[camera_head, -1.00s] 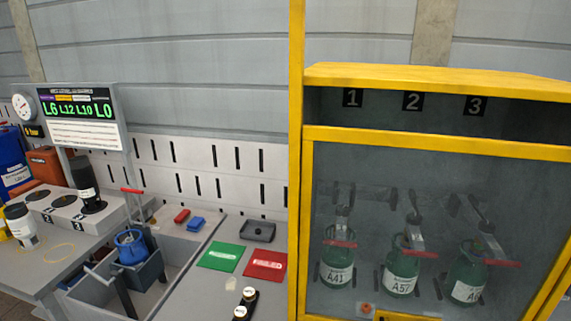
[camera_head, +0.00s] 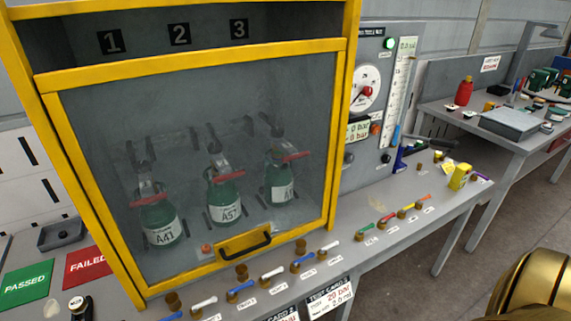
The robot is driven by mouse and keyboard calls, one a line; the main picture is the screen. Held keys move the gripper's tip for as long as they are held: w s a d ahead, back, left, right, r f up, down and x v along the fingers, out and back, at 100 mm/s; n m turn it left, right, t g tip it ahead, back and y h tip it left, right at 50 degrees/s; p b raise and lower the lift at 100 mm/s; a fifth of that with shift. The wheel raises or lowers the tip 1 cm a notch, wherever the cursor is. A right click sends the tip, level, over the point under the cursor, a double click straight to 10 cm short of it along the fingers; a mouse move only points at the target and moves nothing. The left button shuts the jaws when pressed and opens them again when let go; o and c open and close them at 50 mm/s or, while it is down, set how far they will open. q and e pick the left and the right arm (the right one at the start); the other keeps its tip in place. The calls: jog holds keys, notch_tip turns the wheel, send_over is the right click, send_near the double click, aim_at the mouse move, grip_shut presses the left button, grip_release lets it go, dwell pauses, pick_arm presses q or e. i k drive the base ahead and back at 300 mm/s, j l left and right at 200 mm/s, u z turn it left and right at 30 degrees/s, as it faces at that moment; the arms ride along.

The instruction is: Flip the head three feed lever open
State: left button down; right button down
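Behind the clear door of the yellow-framed cabinet (camera_head: 345,130), the number 3 plate (camera_head: 239,29) is above the rightmost green cylinder (camera_head: 279,184). A row of small levers runs along the bench's front edge below the cabinet. White levers (camera_head: 272,272) and blue levers (camera_head: 240,290) alternate there. The rightmost of these are a blue lever (camera_head: 302,261) and a white lever (camera_head: 329,246). Their labels are too small to read, so I cannot tell which is the head three feed lever. Neither gripper shows; a gold curved part of mine is at the lower right.
Green, red, yellow and orange levers (camera_head: 422,198) continue to the right beneath a gauge panel (camera_head: 380,100). The door handle (camera_head: 244,245) sticks out just above the levers. Another bench (camera_head: 485,125) stands at right.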

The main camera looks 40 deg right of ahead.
aim_at(312, 255)
jog(key=l+z, duration=0.1)
jog(key=z, duration=1.2)
